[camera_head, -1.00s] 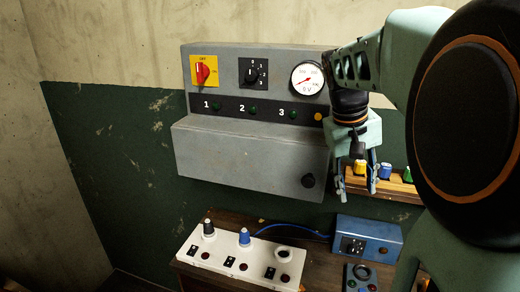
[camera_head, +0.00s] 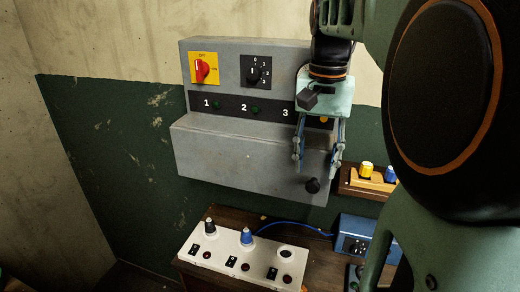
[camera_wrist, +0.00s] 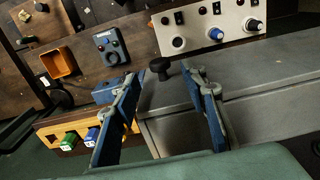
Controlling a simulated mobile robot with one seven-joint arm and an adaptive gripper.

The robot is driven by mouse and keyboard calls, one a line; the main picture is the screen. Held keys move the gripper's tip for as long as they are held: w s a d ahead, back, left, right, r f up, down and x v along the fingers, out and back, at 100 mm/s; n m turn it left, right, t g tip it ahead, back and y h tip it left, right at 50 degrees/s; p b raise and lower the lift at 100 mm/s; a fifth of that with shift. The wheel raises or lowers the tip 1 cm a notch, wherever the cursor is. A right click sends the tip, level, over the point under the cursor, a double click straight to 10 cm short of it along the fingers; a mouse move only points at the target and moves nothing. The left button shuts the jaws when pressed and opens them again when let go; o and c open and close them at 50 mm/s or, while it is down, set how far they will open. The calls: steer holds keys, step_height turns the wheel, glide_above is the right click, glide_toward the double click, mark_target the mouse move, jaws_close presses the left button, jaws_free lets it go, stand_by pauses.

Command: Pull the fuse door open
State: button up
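The fuse door (camera_head: 235,160) is the grey front of a projecting box low on the grey wall panel. It looks closed. Its round black knob (camera_head: 312,186) is at the lower right corner. My gripper (camera_head: 317,172) is above the knob in the head view, fingers pointing down, apart and empty. In the wrist view the knob (camera_wrist: 160,68) shows beyond and between the two open fingertips (camera_wrist: 160,80), not held. Whether a finger touches the box cannot be told.
The panel carries a red-and-yellow switch (camera_head: 202,69) and a black dial (camera_head: 255,72). Below are a white fuse board (camera_head: 215,262), a blue box (camera_head: 358,235) and a wooden shelf (camera_head: 352,186) with coloured fuses. Bare wall lies left.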

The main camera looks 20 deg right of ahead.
mark_target(314, 181)
steer(key=shift+f, duration=2.4)
jaws_close()
